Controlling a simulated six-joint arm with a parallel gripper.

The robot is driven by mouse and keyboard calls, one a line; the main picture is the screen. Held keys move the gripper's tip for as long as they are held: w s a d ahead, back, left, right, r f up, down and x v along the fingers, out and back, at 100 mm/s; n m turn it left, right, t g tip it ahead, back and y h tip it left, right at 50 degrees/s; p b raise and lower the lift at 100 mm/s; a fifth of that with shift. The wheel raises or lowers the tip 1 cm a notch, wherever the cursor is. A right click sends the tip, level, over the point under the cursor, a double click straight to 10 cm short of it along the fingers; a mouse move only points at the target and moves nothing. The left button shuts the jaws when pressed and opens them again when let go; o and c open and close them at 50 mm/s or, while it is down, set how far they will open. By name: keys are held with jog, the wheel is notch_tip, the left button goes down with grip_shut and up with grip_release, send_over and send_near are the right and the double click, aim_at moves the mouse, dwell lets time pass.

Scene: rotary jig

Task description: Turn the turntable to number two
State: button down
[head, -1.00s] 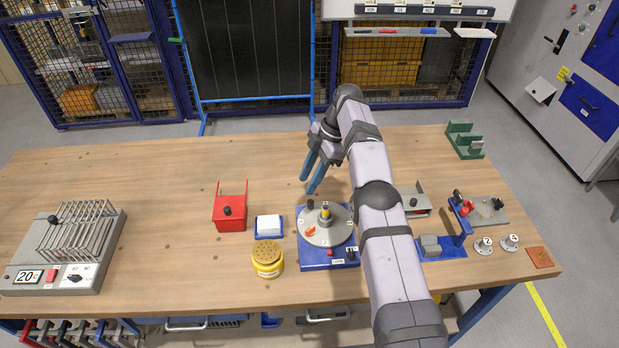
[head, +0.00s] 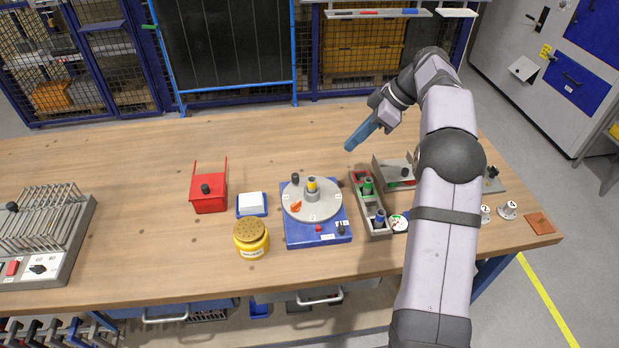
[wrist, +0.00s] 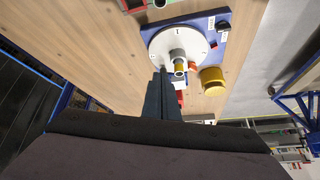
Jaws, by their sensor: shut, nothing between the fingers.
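The turntable (head: 326,209) is a light grey round disc on a blue base (head: 318,236) near the middle of the bench. Small labels on the disc are mostly too small to read. A red button (head: 318,228) and a dark switch (head: 341,228) sit on the base's front edge. My gripper (head: 349,149) is shut and empty, above the bench behind and right of the disc. The wrist view shows its fingers (wrist: 161,75) near the turntable disc (wrist: 160,42).
A grey tray with red and green parts (head: 361,203) stands close right of the base. Left are a white block in a blue dish (head: 252,205), a yellow jar (head: 251,240) and a red box (head: 209,195). The bench behind the disc is clear.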

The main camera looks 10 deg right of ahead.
jog(key=shift+w+a+f+m+t+y, duration=0.1)
jog(key=shift+w+a+f+m+t, duration=0.15)
jog(key=shift+f+m, duration=0.9)
jog(key=shift+w+a+f+m+t+y, duration=0.15)
jog(key=shift+w+a+f+m, duration=0.15)
jog(key=shift+m, duration=1.6)
jog(key=shift+w+a+f+m+t+y, duration=0.1)
jog(key=shift+w+a+f+m+t, duration=0.2)
jog(key=shift+f+m, duration=0.85)
jog(key=shift+d+r+m, duration=0.1)
jog(key=shift+r+m, duration=0.3)
jog(key=shift+r, duration=0.05)
jog(key=p, duration=0.4)
send_over(324, 180)
notch_tip(324, 180, down, 7)
jog(key=shift+f, duration=0.1)
jog(key=a, duration=0.1)
jog(key=a+p, duration=0.1)
jog(key=a, duration=0.1)
jog(key=shift+s+f, duration=0.2)
jog(key=shift+s+a+f+p, duration=0.1)
jog(key=shift+a+p, duration=0.15)
jog(key=shift+a, duration=0.1)
jog(key=shift+s+a+f+p, duration=0.1)
jog(key=shift+a+p, duration=0.1)
jog(key=shift+a, duration=0.15)
